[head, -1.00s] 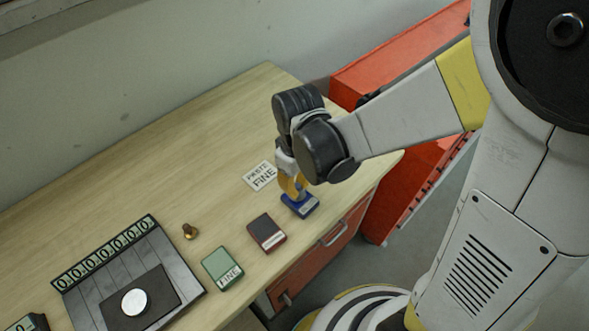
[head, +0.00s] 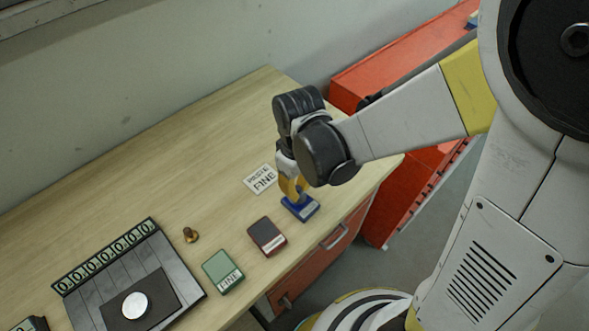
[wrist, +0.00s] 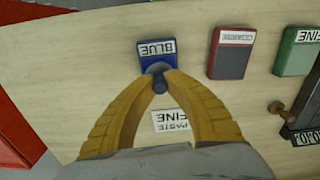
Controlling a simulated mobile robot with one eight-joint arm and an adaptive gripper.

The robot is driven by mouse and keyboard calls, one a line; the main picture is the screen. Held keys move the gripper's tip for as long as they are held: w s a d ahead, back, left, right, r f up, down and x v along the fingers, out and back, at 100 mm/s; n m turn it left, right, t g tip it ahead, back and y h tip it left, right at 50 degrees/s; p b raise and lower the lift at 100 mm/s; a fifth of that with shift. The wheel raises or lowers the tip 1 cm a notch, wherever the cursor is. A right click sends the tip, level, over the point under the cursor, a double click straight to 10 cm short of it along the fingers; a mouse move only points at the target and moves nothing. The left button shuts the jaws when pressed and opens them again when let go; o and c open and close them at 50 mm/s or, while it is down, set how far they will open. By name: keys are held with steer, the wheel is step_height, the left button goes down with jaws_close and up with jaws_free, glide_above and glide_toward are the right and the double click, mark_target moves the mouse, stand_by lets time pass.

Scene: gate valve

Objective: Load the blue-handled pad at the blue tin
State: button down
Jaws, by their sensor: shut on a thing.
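The blue tin (head: 304,211), labelled BLUE, stands near the front edge of the wooden table; it also shows in the wrist view (wrist: 153,48). My gripper (head: 298,197) points down at it with yellow fingers. In the wrist view the fingertips (wrist: 160,80) are closed around a small dark blue knob (wrist: 160,86), the handle of the pad. A grey rounded part (wrist: 158,68) shows beyond the knob, against the tin's near side. The fingers hide most of the pad in the head view. I cannot tell whether its face touches the tin's contents.
A dark red tin (head: 267,234), labelled COARSE in the wrist view, and a green FINE tin (head: 223,271) stand left of the blue tin. A PASTE FINE card (head: 261,179) lies behind. A brass piece (head: 190,235) and a grey counter board (head: 187,291) with a white disc (head: 134,304) are farther left.

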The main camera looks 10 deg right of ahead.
mark_target(297, 188)
steer(key=shift+r+p, duration=2.3)
steer(key=shift+r, duration=0.9)
steer(key=shift+f, duration=0.1)
